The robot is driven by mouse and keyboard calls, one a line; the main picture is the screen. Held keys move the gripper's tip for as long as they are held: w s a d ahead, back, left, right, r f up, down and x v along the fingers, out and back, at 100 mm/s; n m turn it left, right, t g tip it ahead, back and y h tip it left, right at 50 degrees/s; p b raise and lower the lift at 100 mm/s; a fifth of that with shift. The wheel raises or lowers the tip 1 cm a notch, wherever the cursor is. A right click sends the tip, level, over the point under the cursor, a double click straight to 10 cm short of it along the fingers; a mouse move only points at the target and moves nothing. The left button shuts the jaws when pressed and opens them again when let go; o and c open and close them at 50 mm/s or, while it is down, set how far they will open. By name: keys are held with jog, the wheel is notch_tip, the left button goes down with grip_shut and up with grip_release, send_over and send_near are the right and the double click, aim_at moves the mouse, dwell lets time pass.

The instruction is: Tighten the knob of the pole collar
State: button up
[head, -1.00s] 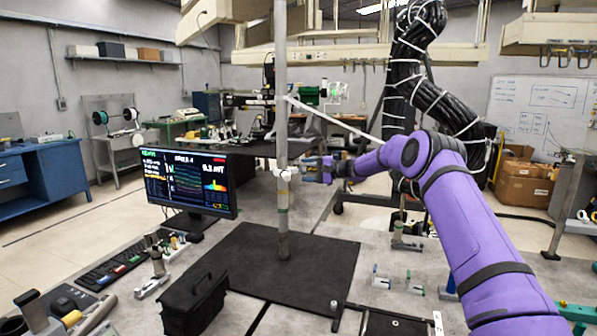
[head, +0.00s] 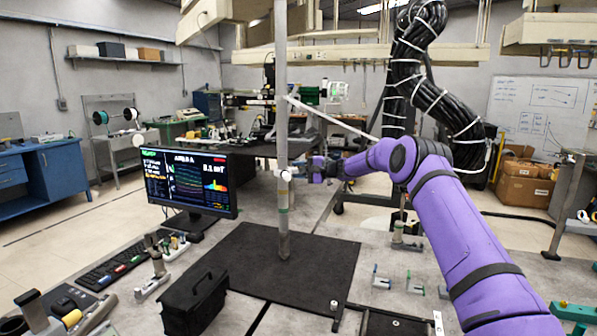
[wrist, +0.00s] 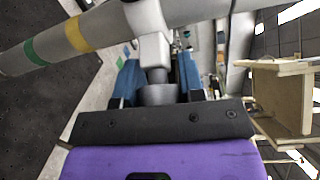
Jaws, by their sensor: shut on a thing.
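The grey upright pole (head: 283,215) stands on a black base plate and bears a white collar (head: 285,175) partway up. In the wrist view the pole (wrist: 45,48) crosses the top with yellow and green bands. There the white collar (wrist: 147,17) surrounds it, and a short block juts toward my gripper. The grey knob (wrist: 158,93) sits at the end of this block. My gripper (wrist: 157,76) has its blue fingers on either side of the knob and is shut on it. In the head view my gripper (head: 317,168) is right of the collar, level with it.
A thin white rod (head: 335,120) slants from the pole toward the arm. A monitor (head: 190,182) stands left of the pole. A black case (head: 194,300) is in front. Black cables (head: 405,80) hang behind my arm. Small brackets lie on the table at right.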

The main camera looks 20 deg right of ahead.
jog(key=shift+m+h, duration=0.3)
jog(key=shift+m, duration=0.2)
jog(key=o, duration=0.9)
jog(key=shift+d, duration=0.1)
jog(key=v, duration=1)
jog(key=shift+s+d+r, duration=0.1)
jog(key=shift+d, duration=0.25)
